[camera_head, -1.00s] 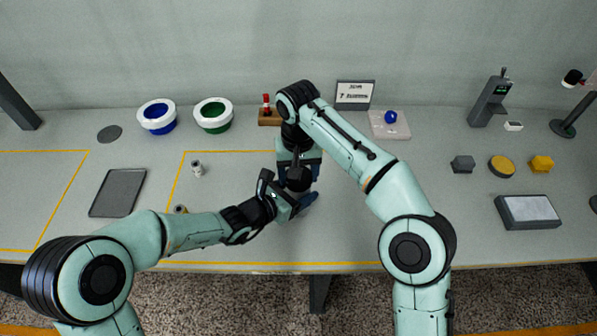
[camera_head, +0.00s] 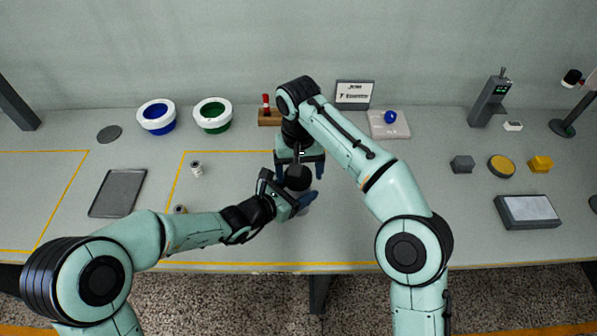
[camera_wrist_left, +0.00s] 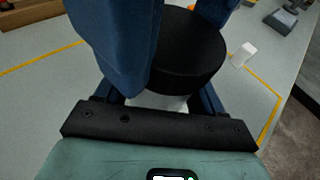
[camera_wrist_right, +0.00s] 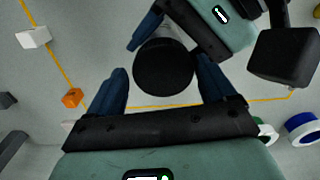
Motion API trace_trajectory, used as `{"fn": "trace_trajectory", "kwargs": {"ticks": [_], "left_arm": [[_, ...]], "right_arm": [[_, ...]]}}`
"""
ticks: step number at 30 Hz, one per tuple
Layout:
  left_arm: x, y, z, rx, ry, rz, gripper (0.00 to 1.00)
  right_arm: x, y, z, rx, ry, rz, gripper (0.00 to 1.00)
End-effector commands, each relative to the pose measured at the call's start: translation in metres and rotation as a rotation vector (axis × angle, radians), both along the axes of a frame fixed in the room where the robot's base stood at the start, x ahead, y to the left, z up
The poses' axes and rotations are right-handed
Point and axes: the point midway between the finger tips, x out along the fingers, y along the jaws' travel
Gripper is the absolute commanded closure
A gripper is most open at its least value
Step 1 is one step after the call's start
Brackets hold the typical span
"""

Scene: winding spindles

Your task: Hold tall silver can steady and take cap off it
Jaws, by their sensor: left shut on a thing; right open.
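The tall silver can (camera_wrist_left: 160,103) stands upright, mostly hidden under its wide black cap (camera_head: 298,178). The cap also shows in the left wrist view (camera_wrist_left: 190,55) and from above in the right wrist view (camera_wrist_right: 163,68). My left gripper (camera_head: 292,194) is shut on the can's body just below the cap. My right gripper (camera_head: 299,168) is open above the can and points down. In the right wrist view its blue fingers lie on either side of the cap, with a visible gap at each side. The cap looks seated on the can.
A blue-and-white bowl (camera_head: 157,117) and a green-and-white bowl (camera_head: 213,115) stand at the back left. A dark tray (camera_head: 118,193) and a small silver can (camera_head: 196,169) lie left of my grippers. A sign (camera_head: 354,94) stands behind. The table right of my right arm holds several small blocks.

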Motion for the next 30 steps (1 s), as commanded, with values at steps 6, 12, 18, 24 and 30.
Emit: {"fn": "trace_trajectory", "kwargs": {"ticks": [6, 12, 18, 24, 30], "left_arm": [[-0.001, -0.001, -0.003, 0.003, 0.007, -0.003, 1.00], [-0.001, 0.001, -0.003, 0.003, 0.007, 0.001, 1.00], [0.000, 0.001, -0.003, 0.003, 0.007, 0.003, 1.00], [0.000, 0.002, -0.003, 0.003, 0.007, 0.003, 1.00], [0.000, 0.002, -0.003, 0.003, 0.007, 0.004, 1.00]], "right_arm": [[-0.002, 0.006, 0.033, 0.015, -0.004, 0.010, 0.07], [-0.002, 0.004, 0.040, 0.011, -0.003, -0.022, 0.11], [0.000, 0.004, 0.051, 0.009, -0.006, -0.315, 0.11], [-0.001, 0.003, 0.065, 0.008, -0.007, -0.678, 0.11], [-0.002, 0.003, 0.072, 0.008, -0.007, -0.866, 0.11]]}}
